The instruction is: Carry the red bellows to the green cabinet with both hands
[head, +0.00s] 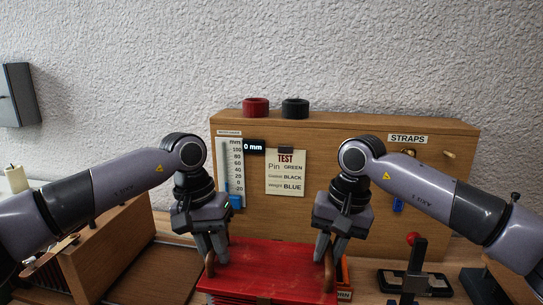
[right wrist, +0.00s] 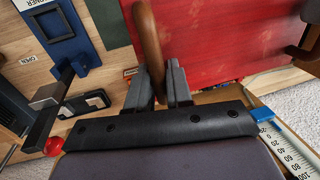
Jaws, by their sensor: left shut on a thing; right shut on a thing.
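The red bellows (head: 268,268) is at the bottom middle of the head view, in front of a wooden cabinet. It has a brown handle at each side. My left gripper (head: 215,256) is shut on the left handle (head: 210,264). My right gripper (head: 325,257) is shut on the right handle (head: 330,272). In the right wrist view that handle (right wrist: 149,42) stands between the fingers, with the red top (right wrist: 210,40) beside it. I cannot tell whether the bellows touches the bench. No green cabinet shows clearly.
The wooden cabinet (head: 300,215) carries a test card (head: 285,172), a scale (head: 234,170) and two rolls on top. A black stand with a red knob (head: 415,262) and a dark tray (head: 405,283) are at right. A wooden box (head: 110,250) is at left.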

